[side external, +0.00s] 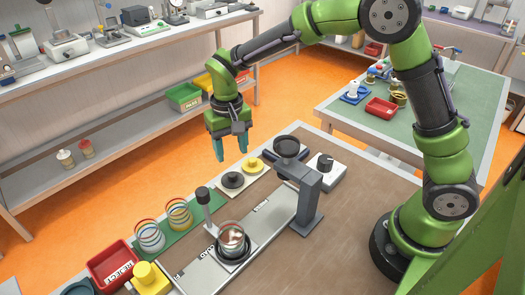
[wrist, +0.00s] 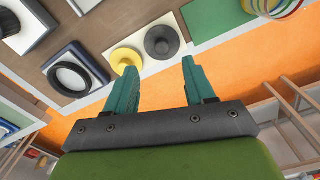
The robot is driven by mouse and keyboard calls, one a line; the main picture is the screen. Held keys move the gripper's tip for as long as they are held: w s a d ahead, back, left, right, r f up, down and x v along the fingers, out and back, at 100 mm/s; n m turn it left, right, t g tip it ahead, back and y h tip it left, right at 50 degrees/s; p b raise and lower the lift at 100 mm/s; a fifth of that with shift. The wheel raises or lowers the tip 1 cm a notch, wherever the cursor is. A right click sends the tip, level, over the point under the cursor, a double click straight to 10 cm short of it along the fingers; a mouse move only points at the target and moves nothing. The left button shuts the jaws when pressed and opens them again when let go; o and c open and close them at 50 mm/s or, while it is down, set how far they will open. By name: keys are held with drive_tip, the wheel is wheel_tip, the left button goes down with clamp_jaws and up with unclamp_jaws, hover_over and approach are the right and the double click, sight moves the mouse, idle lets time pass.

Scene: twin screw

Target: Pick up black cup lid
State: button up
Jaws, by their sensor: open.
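The black cup lid (side external: 232,180) lies on a white mat near the table's back edge. It is a flat round disc with a raised knob, and it also shows in the wrist view (wrist: 162,41). A yellow lid (side external: 253,164) of like shape lies to its right on the same mat. My gripper (side external: 232,148) hangs above and behind the black lid, pointing down. In the wrist view its teal fingers (wrist: 157,75) are spread apart with nothing between them. The black lid lies beyond the fingertips, roughly between them, not touching.
A grey post stand (side external: 298,185) with a black ring on top stands right of the mat. A clear striped cup (side external: 232,238) sits in a black holder in front. Two striped cups (side external: 165,225) stand on a green mat at left. A red reject bin (side external: 110,263) is at front left.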

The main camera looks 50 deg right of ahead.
sight(232, 174)
drive_tip(key=f, duration=0.8)
drive_tip(key=shift+w+a+f, duration=0.1)
drive_tip(key=shift+w, duration=0.1)
clamp_jaws()
